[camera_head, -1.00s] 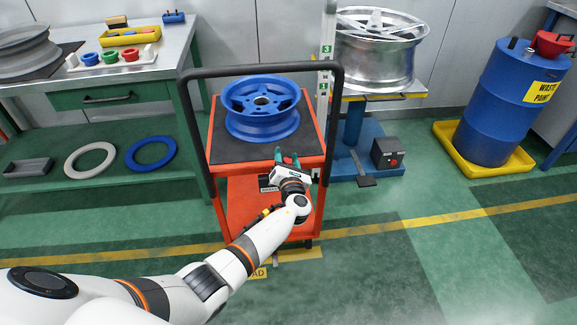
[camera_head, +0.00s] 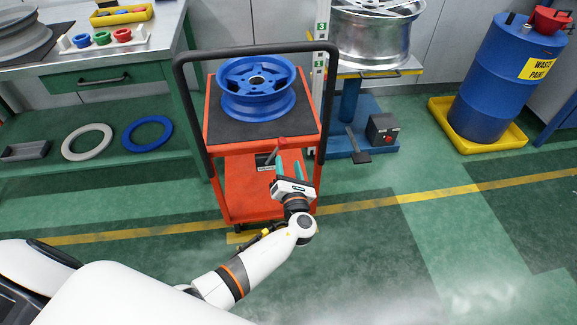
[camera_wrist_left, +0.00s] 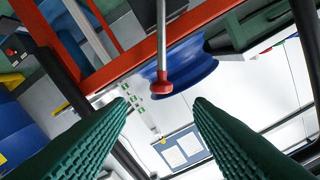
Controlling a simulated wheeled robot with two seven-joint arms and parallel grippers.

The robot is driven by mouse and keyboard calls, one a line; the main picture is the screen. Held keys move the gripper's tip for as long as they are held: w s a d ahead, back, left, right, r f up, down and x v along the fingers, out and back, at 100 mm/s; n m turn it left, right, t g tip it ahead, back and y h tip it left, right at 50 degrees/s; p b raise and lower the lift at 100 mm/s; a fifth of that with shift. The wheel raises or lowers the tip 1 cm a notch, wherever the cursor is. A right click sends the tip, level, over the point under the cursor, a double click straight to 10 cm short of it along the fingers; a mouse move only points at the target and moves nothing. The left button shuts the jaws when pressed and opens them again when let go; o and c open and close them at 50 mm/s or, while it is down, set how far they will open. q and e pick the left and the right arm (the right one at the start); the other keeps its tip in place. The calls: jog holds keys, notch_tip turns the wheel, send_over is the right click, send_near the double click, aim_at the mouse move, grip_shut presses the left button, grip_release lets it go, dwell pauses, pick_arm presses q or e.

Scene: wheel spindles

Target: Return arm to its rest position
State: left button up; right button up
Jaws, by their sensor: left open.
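My left gripper (camera_head: 289,165) is open and empty, low in front of the red cart (camera_head: 237,190). Its two green fingers point toward the cart's front. In the left wrist view the gripper (camera_wrist_left: 160,103) is spread, with nothing between the fingers. A metal rod with a red knob (camera_wrist_left: 162,82) shows just beyond the fingertips there; the knob (camera_head: 283,141) also shows at the cart's front edge in the head view. A blue wheel (camera_head: 258,104) lies flat on the cart's dark top mat. My right gripper is out of view.
A black cart handle (camera_head: 178,85) rises on both sides. A silver wheel (camera_head: 371,40) sits on a stand at the back. A blue drum (camera_head: 490,95) stands in a yellow tray at right. A workbench (camera_head: 165,40) is at left. The floor right of the arm is clear.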

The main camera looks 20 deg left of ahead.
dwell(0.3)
pick_arm(q)
jog(key=s+a+f+n+g+h, duration=0.1)
jog(key=s+f+n+g+h, duration=0.3)
jog(key=s+f+n, duration=0.65)
jog(key=s+a+f+n+g+h, duration=0.1)
jog(key=s+f+n+g, duration=0.6)
jog(key=s+f, duration=0.6)
jog(key=s+d+f+n+g+h, duration=0.1)
jog(key=s+d+f+n+h, duration=0.1)
jog(key=s+f+n, duration=0.45)
jog(key=s+d+f+n+g+h, duration=0.1)
jog(key=s+f+n+g+h, duration=0.15)
jog(key=s+n, duration=0.6)
jog(key=s+a+r+n+p, duration=0.1)
jog(key=s+r+p, duration=0.4)
jog(key=s+p, duration=0.6)
jog(key=a+p, duration=0.1)
jog(key=p, duration=0.2)
jog(key=shift+s, duration=0.15)
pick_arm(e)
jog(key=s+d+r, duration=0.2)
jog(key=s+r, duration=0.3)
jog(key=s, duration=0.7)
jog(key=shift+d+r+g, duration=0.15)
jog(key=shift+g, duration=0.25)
